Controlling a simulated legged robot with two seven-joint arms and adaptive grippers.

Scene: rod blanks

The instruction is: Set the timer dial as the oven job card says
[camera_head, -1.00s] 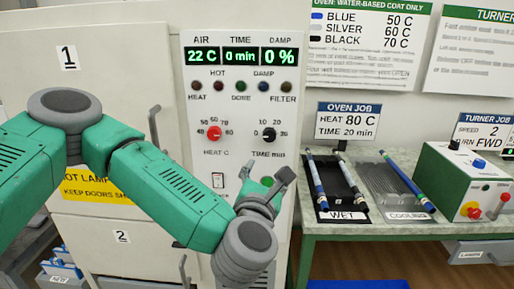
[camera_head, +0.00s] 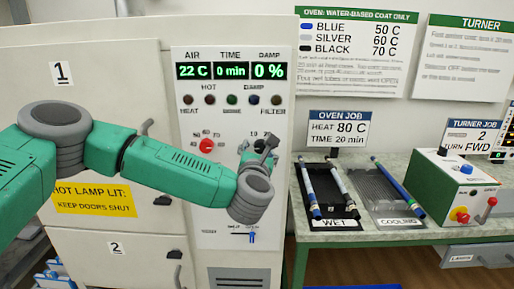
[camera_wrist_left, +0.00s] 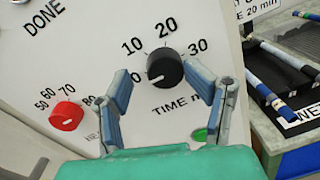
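The black timer dial (camera_wrist_left: 165,67) sits on the oven panel in the left wrist view, with 10, 20 and 30 printed around it. Its pale mark points down-left, near the 0. My left gripper (camera_wrist_left: 157,78) is open, one finger on each side of the dial, not visibly closed on it. In the head view my left gripper (camera_head: 262,150) covers most of the dial. The oven job card (camera_head: 337,128) reads HEAT 80 C, TIME 20 min. The time display (camera_head: 231,71) reads 0 min. My right gripper is not in view.
The red heat dial (camera_head: 207,146) is left of the timer dial. A slider switch (camera_head: 243,236) sits lower on the panel. To the right, a bench holds the wet rack (camera_head: 334,224), the cooling rack (camera_head: 398,221) and the green turner box (camera_head: 440,190).

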